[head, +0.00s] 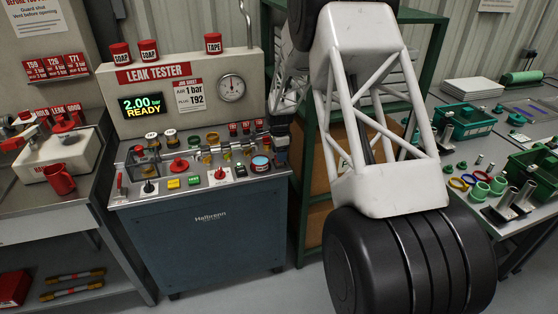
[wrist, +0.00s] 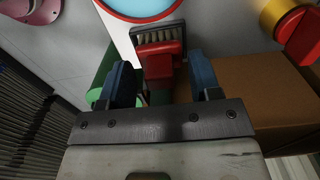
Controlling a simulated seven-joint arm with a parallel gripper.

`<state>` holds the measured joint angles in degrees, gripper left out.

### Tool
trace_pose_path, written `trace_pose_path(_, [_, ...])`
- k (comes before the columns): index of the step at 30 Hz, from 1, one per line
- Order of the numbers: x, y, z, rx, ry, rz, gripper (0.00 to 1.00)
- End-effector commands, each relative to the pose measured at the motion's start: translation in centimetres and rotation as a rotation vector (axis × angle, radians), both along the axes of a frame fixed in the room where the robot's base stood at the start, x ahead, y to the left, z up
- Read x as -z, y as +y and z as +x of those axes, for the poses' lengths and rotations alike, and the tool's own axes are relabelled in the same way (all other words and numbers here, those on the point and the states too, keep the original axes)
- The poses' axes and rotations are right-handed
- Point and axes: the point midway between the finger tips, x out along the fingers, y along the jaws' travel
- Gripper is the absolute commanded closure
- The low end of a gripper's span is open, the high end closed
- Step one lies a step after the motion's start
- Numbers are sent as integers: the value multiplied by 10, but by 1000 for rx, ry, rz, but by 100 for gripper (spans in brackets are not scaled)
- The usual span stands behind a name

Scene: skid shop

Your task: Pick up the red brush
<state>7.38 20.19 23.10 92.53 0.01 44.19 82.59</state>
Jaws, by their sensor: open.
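The red brush (wrist: 158,58) shows in the wrist view, with a red body and a dark-edged head of pale bristles (wrist: 157,36). It lies between and beyond the two blue fingertips of my gripper (wrist: 162,80). Gaps show between it and both fingers, so nothing is clamped. The lower part of the brush runs down between the fingers and is partly lost in shade. In the head view my gripper (head: 281,151) is at the right end of the leak tester's top (head: 205,190); I cannot make out the brush clearly there.
A yellow and red fitting (wrist: 290,22) is at upper right. A brown cardboard box (wrist: 262,95) is below right. Knobs and fittings crowd the tester top.

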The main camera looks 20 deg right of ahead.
Motion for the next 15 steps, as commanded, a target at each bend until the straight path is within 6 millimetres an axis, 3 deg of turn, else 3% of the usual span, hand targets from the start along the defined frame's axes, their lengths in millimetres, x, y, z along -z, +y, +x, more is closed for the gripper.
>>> trace_pose_path(5, [0, 0, 0, 0, 0, 0, 43])
trace_pose_path(15, [0, 0, 0, 0, 0, 0, 93])
